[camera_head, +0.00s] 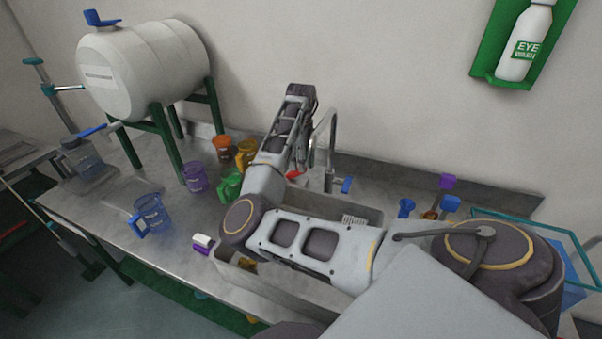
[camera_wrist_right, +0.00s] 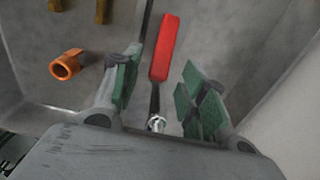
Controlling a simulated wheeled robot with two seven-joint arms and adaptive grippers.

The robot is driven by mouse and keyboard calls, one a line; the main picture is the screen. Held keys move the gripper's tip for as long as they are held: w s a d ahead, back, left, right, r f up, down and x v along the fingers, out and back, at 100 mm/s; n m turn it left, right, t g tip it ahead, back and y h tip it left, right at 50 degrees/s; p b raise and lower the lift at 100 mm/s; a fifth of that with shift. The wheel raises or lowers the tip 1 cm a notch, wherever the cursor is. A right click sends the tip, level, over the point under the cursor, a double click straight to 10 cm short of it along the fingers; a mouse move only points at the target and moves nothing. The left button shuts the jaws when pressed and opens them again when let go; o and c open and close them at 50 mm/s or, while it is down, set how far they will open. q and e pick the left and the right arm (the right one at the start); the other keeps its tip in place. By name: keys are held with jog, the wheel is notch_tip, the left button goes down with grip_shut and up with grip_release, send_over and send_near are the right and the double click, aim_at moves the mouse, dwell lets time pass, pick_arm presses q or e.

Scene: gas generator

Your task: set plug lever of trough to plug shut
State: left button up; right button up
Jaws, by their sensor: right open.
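The plug lever (camera_wrist_right: 164,50) has a red handle on a dark shaft with a bright metal fitting at its lower end. In the right wrist view it lies between the two green-padded fingers of my right gripper (camera_wrist_right: 163,84), which is open. Gaps show on both sides, so I see no grip on it. In the head view a bit of red (camera_head: 293,174) shows beside my right arm at the trough's back edge. The trough (camera_head: 362,212) is a grey metal basin set in the bench, partly hidden by my right arm. My left gripper is not in view.
A tap (camera_head: 332,140) with a blue handle (camera_head: 346,185) stands behind the trough. Purple (camera_head: 195,178), green (camera_head: 229,185) and blue (camera_head: 152,213) jugs stand left of it. A white tank (camera_head: 145,68) is on a green stand. An orange fitting (camera_wrist_right: 66,64) is near the left finger.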

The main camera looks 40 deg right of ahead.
aim_at(296, 172)
jog(key=shift+f, duration=2.8)
grip_shut()
